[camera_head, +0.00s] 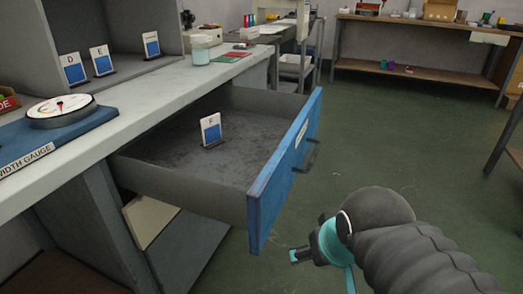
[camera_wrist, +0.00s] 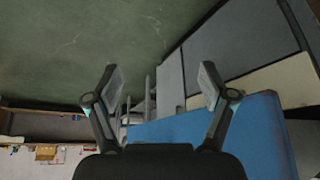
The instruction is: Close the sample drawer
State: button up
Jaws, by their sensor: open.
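The sample drawer (camera_head: 230,205) is pulled out from under the grey-white bench top. Its blue front (camera_head: 285,165) has a dark bar handle (camera_head: 307,157) and a small white label. A card marked F (camera_head: 211,130) stands inside on the drawer floor. My gripper (camera_head: 300,254) is low in front of the drawer front, below and near the handle, and appears apart from it. In the wrist view my gripper (camera_wrist: 161,77) has its two fingers spread with nothing between them. The blue front (camera_wrist: 255,135) shows there behind the right finger; I cannot make out the handle there.
The bench top (camera_head: 150,85) holds a dial gauge (camera_head: 61,111) and a jar (camera_head: 200,51). Cards D (camera_head: 73,68) and E (camera_head: 102,60) stand in a grey shelf. Green floor (camera_head: 400,140) is open to the right of the drawer. A wooden bench (camera_head: 425,72) stands at the back.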

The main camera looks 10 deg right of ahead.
aim_at(244, 182)
jog(key=z, duration=1.3)
jog(key=i, duration=0.4)
jog(key=u, duration=1.5)
